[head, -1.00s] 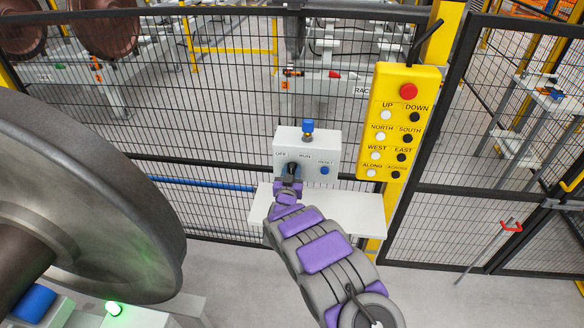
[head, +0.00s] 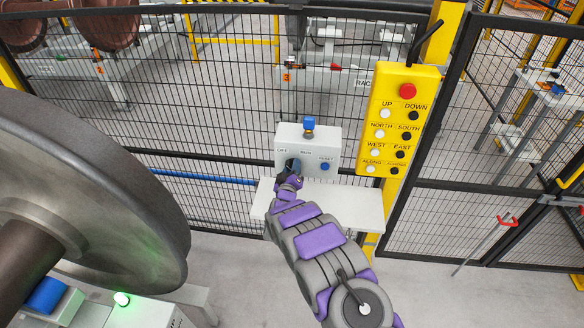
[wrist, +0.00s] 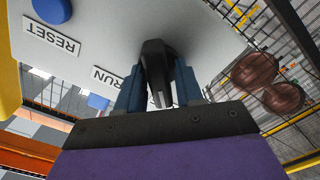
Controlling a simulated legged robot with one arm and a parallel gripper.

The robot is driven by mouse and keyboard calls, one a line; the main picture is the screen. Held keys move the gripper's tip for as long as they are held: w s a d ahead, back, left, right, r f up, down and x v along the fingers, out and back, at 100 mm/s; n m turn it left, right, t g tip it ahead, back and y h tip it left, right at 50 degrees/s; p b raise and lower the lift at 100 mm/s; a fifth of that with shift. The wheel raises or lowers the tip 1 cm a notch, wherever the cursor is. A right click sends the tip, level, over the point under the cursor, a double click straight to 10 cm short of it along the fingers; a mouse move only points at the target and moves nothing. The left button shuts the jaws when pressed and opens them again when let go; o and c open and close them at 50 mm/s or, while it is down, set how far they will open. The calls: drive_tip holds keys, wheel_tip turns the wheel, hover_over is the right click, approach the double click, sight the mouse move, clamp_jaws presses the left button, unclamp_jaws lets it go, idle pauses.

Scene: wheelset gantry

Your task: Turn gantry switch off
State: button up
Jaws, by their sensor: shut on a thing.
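The gantry switch is a black rotary knob (wrist: 156,62) on a white control box (head: 317,146) with OFF, RUN and RESET labels. In the wrist view my gripper (wrist: 158,92) has its two blue fingers on either side of the knob, shut on it. The RUN label (wrist: 108,77) shows beside the knob; the OFF label is out of the wrist view. In the head view my gripper (head: 290,177) reaches the lower left of the box and mostly covers the knob. A blue RESET button (head: 325,167) is to its right, and a blue lamp (head: 309,124) sits on top.
A white shelf (head: 340,204) juts out below the box. A yellow pendant (head: 395,120) with a red button and several black and white buttons hangs to the right. A large steel wheel (head: 90,190) stands close on the left. Mesh fence (head: 230,90) runs behind.

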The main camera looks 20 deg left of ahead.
drive_tip(key=shift+s+f+n, duration=0.1)
drive_tip(key=shift+f+n, duration=0.2)
drive_tip(key=o, duration=0.8)
drive_tip(key=shift+a, duration=0.1)
drive_tip(key=shift+c, duration=0.2)
drive_tip(key=shift+a, duration=0.1)
drive_tip(key=shift+r, duration=0.15)
drive_tip(key=p+v, duration=0.1)
drive_tip(key=v, duration=1.6)
drive_tip(key=shift+d, duration=0.2)
